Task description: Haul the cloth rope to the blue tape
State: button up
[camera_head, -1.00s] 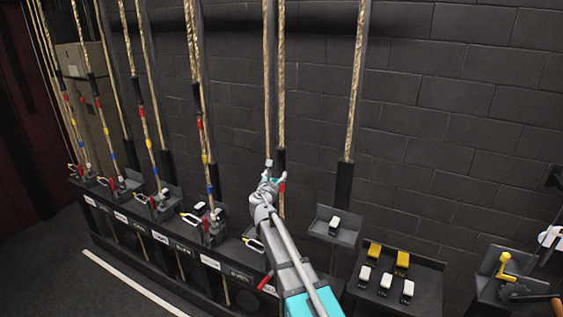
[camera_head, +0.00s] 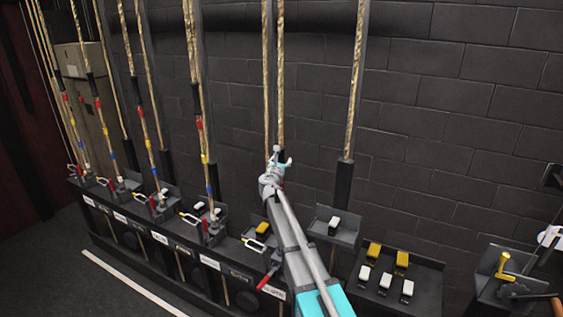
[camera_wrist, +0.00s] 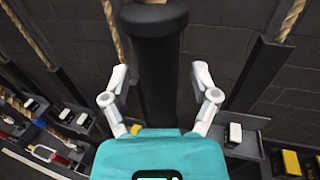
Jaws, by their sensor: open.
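The cloth rope (camera_head: 280,90) is a tan twisted line hanging beside the dark wall, behind my gripper. My gripper (camera_head: 281,160) is at the rope's lower part in the head view and hides what is below. In the wrist view my gripper (camera_wrist: 160,74) is open, with one finger on each side of a thick black sleeve (camera_wrist: 158,60). A bit of tan rope shows above the sleeve's cap. Blue tape (camera_head: 209,190) shows on a neighbouring rope to the left; none is visible on the rope at my gripper.
More ropes with red, yellow and blue bands hang to the left above a black rail (camera_head: 150,240) with clamps and labels. The floor at front left is clear.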

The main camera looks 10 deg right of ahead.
grip_shut()
dwell(0.3)
notch_tip(320, 180, up, 4)
jog(key=p, duration=0.3)
jog(key=shift+f+p, duration=0.1)
jog(key=shift+p, duration=0.3)
grip_release()
jog(key=shift+f, duration=0.1)
